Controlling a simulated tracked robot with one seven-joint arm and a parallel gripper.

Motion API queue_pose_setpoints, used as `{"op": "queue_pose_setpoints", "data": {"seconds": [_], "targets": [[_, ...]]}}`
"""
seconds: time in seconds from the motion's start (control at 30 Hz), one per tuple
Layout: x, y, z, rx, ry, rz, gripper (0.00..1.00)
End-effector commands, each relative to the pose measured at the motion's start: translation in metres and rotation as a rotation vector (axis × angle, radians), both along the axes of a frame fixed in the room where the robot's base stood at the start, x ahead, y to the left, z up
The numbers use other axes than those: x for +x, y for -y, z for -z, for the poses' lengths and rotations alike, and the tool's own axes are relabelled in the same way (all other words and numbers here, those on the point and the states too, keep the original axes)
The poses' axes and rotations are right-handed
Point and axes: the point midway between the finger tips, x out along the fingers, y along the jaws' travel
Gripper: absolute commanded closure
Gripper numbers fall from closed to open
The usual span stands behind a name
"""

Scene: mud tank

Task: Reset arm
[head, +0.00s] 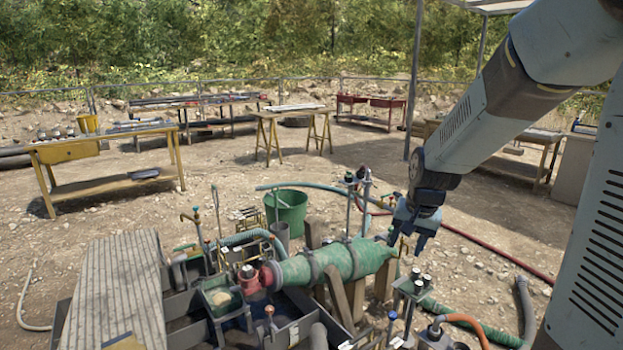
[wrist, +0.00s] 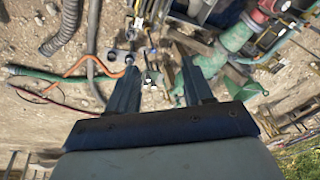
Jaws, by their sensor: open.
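My gripper (head: 407,246) hangs at the end of my arm in the head view, just right of the green pipe's right end and pointing down. In the wrist view my gripper (wrist: 160,82) shows two dark fingers spread apart with nothing held between them. The green pipe (head: 330,260) lies slightly tilted on wooden supports, with a red fitting (head: 258,279) at its left end. The pipe (wrist: 236,38) also shows at the upper right of the wrist view. Small valves and fittings (wrist: 150,75) show between and beyond the fingertips; the distance to them is hard to tell.
A green bucket (head: 290,211) stands behind the pipe. A slatted ramp (head: 117,290) and grey tanks lie at the left. Hoses (head: 505,336) run over the ground at the right. Yellow workbenches (head: 105,160) stand farther back, with open dirt between them.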

Motion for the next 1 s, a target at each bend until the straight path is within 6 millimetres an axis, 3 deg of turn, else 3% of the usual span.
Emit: {"op": "queue_pose_setpoints", "data": {"seconds": [0.2, 0.5, 0.8, 1.0], "targets": [[-0.041, 0.002, -0.047, -0.032, 0.062, -0.088, 0.49], [-0.102, 0.006, -0.095, -0.092, 0.138, -0.205, 0.49], [-0.167, 0.01, -0.125, -0.166, 0.206, -0.309, 0.49], [-0.195, 0.012, -0.133, -0.204, 0.231, -0.353, 0.49]]}}
